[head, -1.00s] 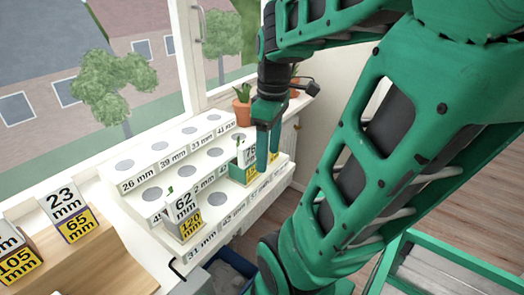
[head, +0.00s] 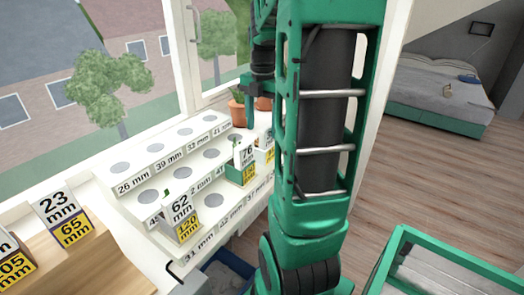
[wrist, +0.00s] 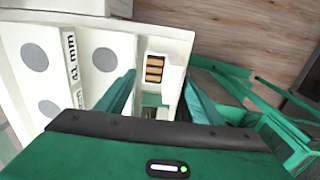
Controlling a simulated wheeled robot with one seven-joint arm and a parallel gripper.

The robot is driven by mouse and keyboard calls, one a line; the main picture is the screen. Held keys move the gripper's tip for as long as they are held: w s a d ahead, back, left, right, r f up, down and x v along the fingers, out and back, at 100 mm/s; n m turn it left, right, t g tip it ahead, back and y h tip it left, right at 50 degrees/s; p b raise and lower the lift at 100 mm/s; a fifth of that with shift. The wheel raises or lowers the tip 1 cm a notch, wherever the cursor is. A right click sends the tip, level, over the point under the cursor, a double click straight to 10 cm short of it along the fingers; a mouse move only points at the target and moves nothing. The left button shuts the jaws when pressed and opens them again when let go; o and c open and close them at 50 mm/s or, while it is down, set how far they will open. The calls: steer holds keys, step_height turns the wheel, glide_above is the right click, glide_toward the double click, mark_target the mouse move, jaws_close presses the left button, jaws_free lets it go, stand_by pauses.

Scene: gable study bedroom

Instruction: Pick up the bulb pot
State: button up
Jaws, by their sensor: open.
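Several square labelled pots stand on the white stepped rack (head: 150,196). One reads 62 mm over 120 mm (head: 182,218), with a green tip showing. Another reads 76 mm (head: 247,154), with a green body, farther along. A third label (head: 270,150) is partly hidden behind my arm. I cannot tell which one is the bulb pot. My gripper (head: 249,112) is above the far part of the rack, partly hidden by my arm. In the wrist view my gripper (wrist: 160,98) is open, and a white block with a striped orange window (wrist: 154,70) lies beyond and between its fingers.
Terracotta pots (head: 237,113) stand at the rack's far end by the window. A board (head: 95,262) with more labelled blocks (head: 66,217) is at left. A green-framed cart (head: 440,262) stands at lower right. Open wooden floor and a bed (head: 440,92) lie beyond.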

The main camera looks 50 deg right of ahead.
mark_target(262, 148)
step_height(262, 148, down, 9)
steer(key=shift+d+f, duration=0.1)
steer(key=shift+f, duration=0.1)
stand_by(0.4)
steer(key=shift+r, duration=0.1)
steer(key=c, duration=1.1)
